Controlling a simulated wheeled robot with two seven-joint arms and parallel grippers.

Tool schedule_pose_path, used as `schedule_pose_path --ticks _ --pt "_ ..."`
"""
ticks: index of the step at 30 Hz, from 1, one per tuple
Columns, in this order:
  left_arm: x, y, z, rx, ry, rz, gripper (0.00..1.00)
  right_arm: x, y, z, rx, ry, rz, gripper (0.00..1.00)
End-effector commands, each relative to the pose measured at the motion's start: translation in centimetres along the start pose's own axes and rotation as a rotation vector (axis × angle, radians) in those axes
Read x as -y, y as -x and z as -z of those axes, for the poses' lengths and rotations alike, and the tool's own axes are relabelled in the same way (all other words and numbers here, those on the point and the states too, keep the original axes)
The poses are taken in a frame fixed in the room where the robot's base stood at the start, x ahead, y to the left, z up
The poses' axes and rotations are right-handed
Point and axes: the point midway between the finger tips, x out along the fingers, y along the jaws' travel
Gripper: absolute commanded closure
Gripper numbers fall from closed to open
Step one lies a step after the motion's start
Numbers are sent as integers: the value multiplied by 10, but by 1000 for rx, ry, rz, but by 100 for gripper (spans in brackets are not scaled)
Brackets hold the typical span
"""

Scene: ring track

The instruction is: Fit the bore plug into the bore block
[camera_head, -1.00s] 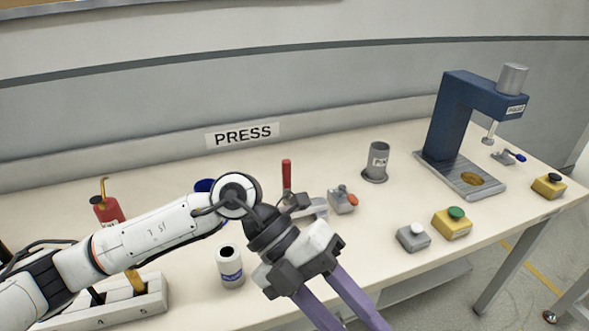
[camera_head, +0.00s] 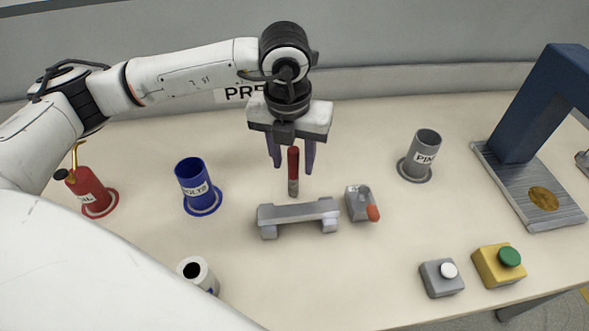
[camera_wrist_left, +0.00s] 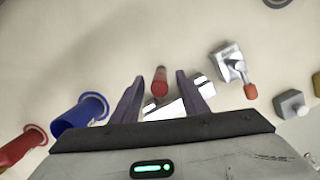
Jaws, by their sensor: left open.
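A red-handled pin with a grey metal lower end, which looks like the bore plug (camera_head: 293,172), stands upright on the table. A low grey metal block on two feet, which looks like the bore block (camera_head: 297,213), lies just in front of it. No bore can be made out in it. My left gripper (camera_head: 292,167) points down at the red handle, its purple fingers open on either side of it in the picture. In the left wrist view the red handle (camera_wrist_left: 160,79) shows between the fingertips, with the block (camera_wrist_left: 165,110) partly hidden by the fingers. My right gripper is not in view.
A grey fixture with an orange knob (camera_head: 361,204) sits right of the block. Blue (camera_head: 195,183) and grey (camera_head: 421,154) cups, a red can (camera_head: 88,190) and a white cylinder (camera_head: 197,274) stand around. Button boxes (camera_head: 499,265) and a blue press (camera_head: 527,120) are right.

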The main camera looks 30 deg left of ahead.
Motion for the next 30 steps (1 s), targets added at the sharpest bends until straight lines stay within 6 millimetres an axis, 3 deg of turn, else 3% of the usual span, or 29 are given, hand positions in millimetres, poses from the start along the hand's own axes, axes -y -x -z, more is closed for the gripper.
schedule_pose_path --ticks 9,19,26,30 --pt "-1 -43 0 -3 1 -1 60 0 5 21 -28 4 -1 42" --pt "0 -51 0 -2 -1 1 60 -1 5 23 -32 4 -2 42" --pt "0 -51 0 -2 0 1 98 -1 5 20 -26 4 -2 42" --pt "0 -50 0 -1 0 1 100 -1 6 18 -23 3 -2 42"
